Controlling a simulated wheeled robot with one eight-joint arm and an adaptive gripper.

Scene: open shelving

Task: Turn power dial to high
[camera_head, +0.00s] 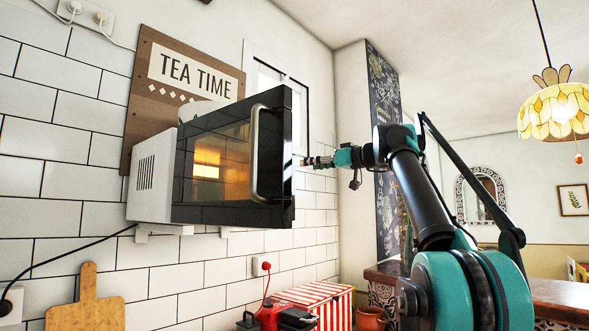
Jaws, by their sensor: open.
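A microwave with a white body (152,173) and black front sits on a wall shelf. Its door is closed, with a lit window and a curved metal handle (256,153). The black strip right of the handle is seen at a steep angle. No power dial can be made out there, so its setting cannot be read. My gripper (303,161) is open at the right edge of the microwave front, reaching in from the right. Its fingertips are small and partly hidden by that edge. I cannot tell whether they touch anything.
A red-and-white striped box (318,298), a red appliance (275,316) and a wooden cutting board (85,300) stand below. A wooden "TEA TIME" sign (190,78) hangs behind the microwave. The space in front of the microwave's left part is clear.

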